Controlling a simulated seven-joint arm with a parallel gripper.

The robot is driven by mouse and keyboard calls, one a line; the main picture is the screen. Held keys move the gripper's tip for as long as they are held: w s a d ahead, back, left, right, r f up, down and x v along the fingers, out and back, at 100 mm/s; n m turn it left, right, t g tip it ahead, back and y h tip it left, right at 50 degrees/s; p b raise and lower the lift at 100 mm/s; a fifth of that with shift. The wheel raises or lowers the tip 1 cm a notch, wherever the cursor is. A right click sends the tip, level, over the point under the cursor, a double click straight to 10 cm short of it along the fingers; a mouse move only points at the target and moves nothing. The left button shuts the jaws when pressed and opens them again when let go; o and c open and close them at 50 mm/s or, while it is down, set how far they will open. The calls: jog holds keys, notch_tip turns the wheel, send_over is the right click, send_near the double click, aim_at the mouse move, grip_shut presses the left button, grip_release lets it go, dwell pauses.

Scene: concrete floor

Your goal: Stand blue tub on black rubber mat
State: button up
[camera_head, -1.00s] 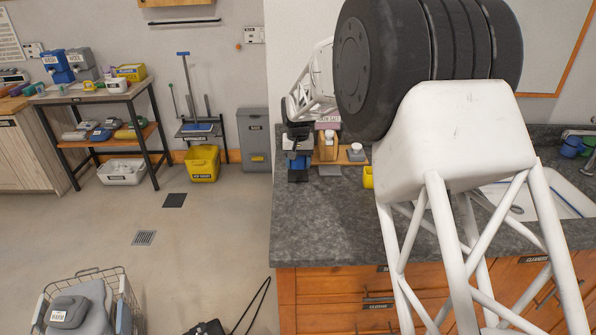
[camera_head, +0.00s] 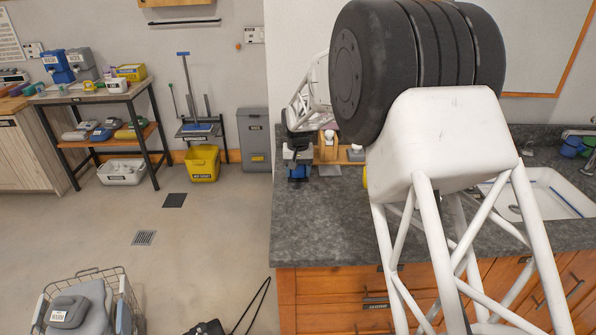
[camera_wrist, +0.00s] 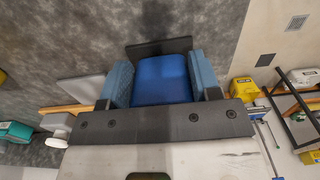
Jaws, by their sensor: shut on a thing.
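The blue tub (camera_wrist: 162,82) sits between the two blue-grey finger pads of my gripper (camera_wrist: 163,70) in the wrist view. My gripper is shut on it. In the head view the tub (camera_head: 298,173) shows as a small blue block low at the left part of the grey counter. The black rubber mat (camera_wrist: 160,46) shows as a dark strip just beyond the tub in the wrist view; the rest of it is hidden by the tub and gripper. I cannot tell whether the tub touches the mat.
A grey flat pad (camera_head: 330,170) lies right of the tub on the counter (camera_head: 325,215). A wooden holder (camera_head: 328,150) with white-topped items stands close behind. The counter's left edge is near the tub. The counter front is clear; a sink (camera_head: 545,190) is at the right.

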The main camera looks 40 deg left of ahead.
aim_at(298, 177)
jog(key=o, duration=1)
jog(key=shift+f, duration=0.1)
notch_tip(298, 177, up, 12)
jog(key=shift+r, duration=0.1)
dwell(0.8)
dwell(0.4)
